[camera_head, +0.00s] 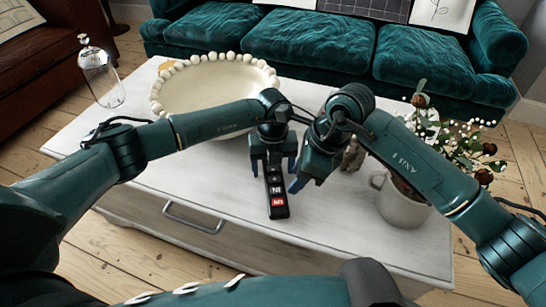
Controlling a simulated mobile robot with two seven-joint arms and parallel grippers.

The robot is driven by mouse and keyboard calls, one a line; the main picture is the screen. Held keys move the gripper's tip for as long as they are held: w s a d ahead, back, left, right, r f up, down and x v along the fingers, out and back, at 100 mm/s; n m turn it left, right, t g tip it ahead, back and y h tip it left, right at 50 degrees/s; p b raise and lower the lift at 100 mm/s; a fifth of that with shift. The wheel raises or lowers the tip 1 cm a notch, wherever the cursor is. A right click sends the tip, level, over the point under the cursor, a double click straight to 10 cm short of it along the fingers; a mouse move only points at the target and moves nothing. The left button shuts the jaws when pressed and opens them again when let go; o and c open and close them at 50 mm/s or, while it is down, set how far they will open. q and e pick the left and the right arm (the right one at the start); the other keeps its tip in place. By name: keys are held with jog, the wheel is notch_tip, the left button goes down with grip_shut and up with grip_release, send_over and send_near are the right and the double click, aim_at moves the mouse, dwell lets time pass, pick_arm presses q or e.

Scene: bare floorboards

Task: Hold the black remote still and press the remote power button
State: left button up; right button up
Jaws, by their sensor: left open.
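The black remote (279,211) lies on the white table with its long side running toward me. It has light markings and a red patch near its near end. My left gripper (270,170) is open above the remote's far end, with one finger on each side of it. I cannot tell whether the fingers touch it. My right gripper (294,186) points down just right of the remote. Its fingers overlap in this view, so its opening is unclear. The remote's far end is partly hidden by my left gripper.
The white table (330,240) holds a large beaded bowl (215,85) behind my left arm and a mug-like pot with flowers (402,208) at the right. A small figure (352,155) stands behind my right gripper.

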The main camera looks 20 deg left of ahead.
pick_arm(q)
jog(key=shift+f, duration=0.1)
jog(key=shift+c, duration=0.3)
jog(key=c, duration=1.1)
pick_arm(e)
grip_shut()
dwell(1.4)
